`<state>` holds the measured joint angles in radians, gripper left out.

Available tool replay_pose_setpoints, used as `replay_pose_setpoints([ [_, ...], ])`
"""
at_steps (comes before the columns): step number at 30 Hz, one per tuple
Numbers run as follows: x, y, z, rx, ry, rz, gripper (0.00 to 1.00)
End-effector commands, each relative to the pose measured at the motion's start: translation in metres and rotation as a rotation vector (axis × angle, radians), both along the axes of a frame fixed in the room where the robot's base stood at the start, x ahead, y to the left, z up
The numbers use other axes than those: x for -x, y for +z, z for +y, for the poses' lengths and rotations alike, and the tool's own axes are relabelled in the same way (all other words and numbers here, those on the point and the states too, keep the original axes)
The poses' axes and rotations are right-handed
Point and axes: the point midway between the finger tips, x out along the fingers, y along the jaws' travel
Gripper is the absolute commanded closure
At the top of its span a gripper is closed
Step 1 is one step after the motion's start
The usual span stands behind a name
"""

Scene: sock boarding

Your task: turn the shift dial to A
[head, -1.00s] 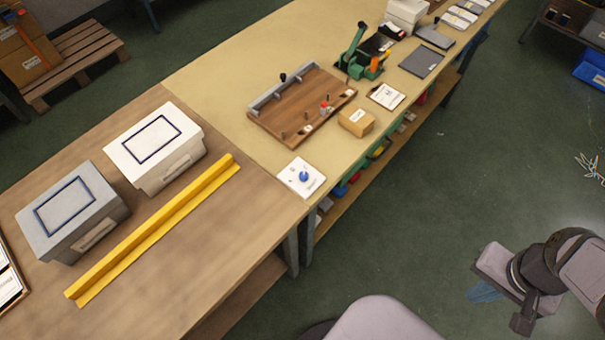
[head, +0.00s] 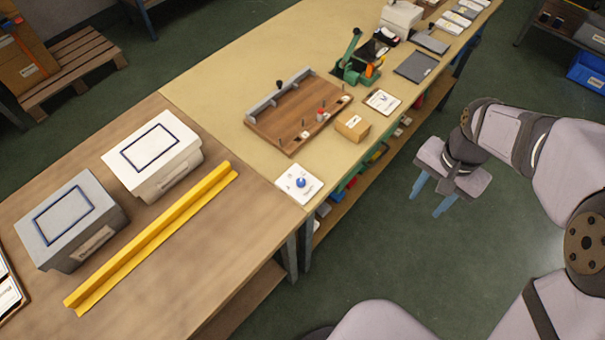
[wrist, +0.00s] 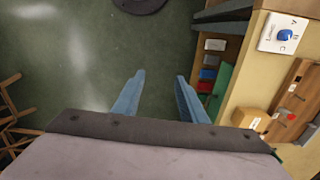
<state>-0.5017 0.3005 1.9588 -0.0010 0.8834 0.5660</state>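The shift dial is a blue knob (head: 300,183) on a white square plate (head: 290,192) with small dark letters. It sits at the front edge of the tan bench, near the seam with the brown bench. In the wrist view the blue knob (wrist: 284,35) shows at the top right on its plate (wrist: 271,45); the letters are too small to read surely. My gripper (head: 426,196) hangs over the floor, right of the bench and apart from the dial. Its two blue fingers (wrist: 160,88) are spread, with nothing between them.
A wooden board with pegs (head: 272,129) and a cardboard box (head: 352,126) lie beyond the dial. A yellow angle bar (head: 150,240), a white box (head: 165,175) and a grey box (head: 85,238) are on the brown bench. Shelf bins sit under the bench edge.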

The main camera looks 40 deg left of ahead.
Motion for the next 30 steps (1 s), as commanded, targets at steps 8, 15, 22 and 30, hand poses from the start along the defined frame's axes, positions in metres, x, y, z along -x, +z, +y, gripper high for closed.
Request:
replay_pose_setpoints([
  [8, 0.025, -0.015, 0.18, 0.003, -0.036, 0.002, 0.61],
  [15, 0.075, -0.029, 0.265, 0.001, -0.071, 0.0, 0.61],
  [22, 0.092, -0.033, 0.285, 0.001, -0.085, 0.0, 0.61],
  [30, 0.092, -0.044, 0.284, 0.002, -0.086, 0.001, 0.61],
])
